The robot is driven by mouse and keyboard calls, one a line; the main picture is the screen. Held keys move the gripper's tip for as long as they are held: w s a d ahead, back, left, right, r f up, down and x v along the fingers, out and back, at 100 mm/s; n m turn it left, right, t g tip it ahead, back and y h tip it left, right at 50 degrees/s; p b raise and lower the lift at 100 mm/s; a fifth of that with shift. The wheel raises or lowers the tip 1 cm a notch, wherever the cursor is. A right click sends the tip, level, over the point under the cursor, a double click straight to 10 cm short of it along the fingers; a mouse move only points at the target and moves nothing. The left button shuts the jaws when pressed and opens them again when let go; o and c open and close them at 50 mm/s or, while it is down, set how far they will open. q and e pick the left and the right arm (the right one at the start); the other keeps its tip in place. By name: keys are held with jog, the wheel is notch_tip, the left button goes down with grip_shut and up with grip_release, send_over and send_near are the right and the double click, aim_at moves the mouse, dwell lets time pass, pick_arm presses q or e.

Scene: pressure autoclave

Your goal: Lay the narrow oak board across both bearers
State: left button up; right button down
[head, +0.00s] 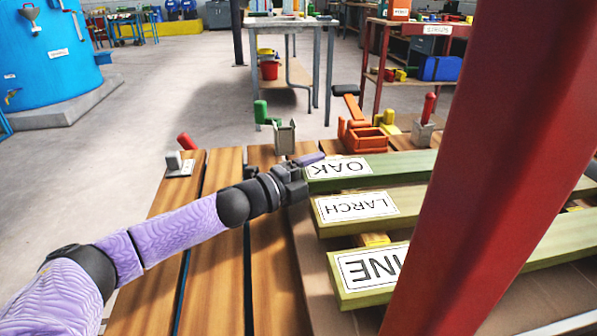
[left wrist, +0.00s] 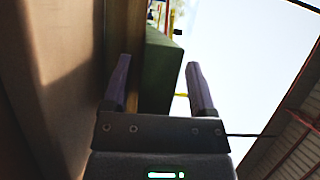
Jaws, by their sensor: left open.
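The oak board (head: 405,164) is pale green with a white OAK label on its left end. It lies at the back of three labelled boards. Its right part passes behind a red post. My left gripper (head: 314,160) is at the board's left end. In the left wrist view, the open fingers (left wrist: 160,80) have a green board end (left wrist: 162,65) between or just beyond them; contact cannot be told. A short yellowish wood piece (head: 373,239) shows between the larch and pine boards, perhaps part of a bearer. My right gripper is out of view.
The larch board (head: 415,205) and pine board (head: 357,299) lie in front of the oak one. A large red post (head: 490,150) blocks the right side. An orange tool holder (head: 365,138), a grey block (head: 284,138) and a red-handled item (head: 425,125) stand behind the boards.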

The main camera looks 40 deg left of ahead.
pick_arm(q)
jog(key=p+v, duration=0.2)
jog(key=v, duration=0.1)
jog(key=p+v, duration=0.3)
jog(key=v, duration=0.1)
jog(key=p+v, duration=0.2)
jog(key=v, duration=0.2)
jog(key=shift+s+r, duration=0.1)
jog(key=shift+r, duration=0.15)
jog(key=shift+s+a+f+p, duration=0.15)
jog(key=shift+s+f+p, duration=0.15)
jog(key=shift+s, duration=0.1)
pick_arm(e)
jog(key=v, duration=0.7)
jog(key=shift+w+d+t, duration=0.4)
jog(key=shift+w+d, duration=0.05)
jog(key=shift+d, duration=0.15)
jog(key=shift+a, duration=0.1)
